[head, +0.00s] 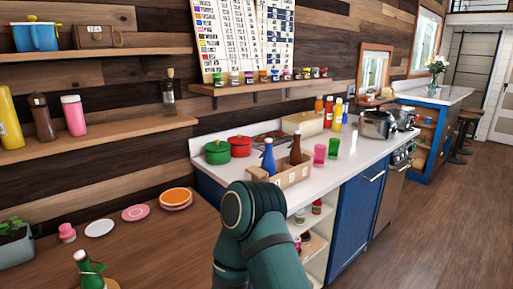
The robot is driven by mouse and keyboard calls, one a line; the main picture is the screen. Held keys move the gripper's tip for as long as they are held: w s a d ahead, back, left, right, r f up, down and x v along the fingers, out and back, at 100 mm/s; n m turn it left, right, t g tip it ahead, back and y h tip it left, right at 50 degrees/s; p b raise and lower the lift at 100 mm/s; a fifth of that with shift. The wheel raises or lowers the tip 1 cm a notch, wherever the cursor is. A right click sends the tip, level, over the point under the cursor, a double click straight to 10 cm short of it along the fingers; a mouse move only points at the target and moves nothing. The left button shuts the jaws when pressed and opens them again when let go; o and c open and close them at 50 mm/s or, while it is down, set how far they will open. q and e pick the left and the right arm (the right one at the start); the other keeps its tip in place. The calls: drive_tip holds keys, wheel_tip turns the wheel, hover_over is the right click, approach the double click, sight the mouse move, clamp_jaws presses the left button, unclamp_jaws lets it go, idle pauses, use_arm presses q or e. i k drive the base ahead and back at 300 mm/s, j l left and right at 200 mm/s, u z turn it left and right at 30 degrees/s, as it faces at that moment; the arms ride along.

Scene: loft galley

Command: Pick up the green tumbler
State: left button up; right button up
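The green tumbler (333,148) stands upright on the white counter (348,168), right of the wooden bottle carrier. A pinkish-red tumbler (319,155) stands close beside it, to its left and nearer to me. Both stand clear of the carrier. One of my dark teal arms rises at the bottom middle of the head view, with its bent joint in front of the counter's near left part. Neither gripper shows in this view, so their distance from the tumbler cannot be told.
The wooden carrier (293,176) holds a blue bottle (268,158) and a brown bottle (295,152). Green (217,153) and red (240,147) pots stand behind. Sauce bottles (328,112) and a steel pot (377,125) stand farther back. Floor (440,215) is open at right.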

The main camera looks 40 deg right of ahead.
sight(335, 143)
drive_tip(key=z, duration=1.9)
drive_tip(key=i+l+u, duration=0.15)
drive_tip(key=i+l, duration=1.35)
drive_tip(key=i, duration=0.05)
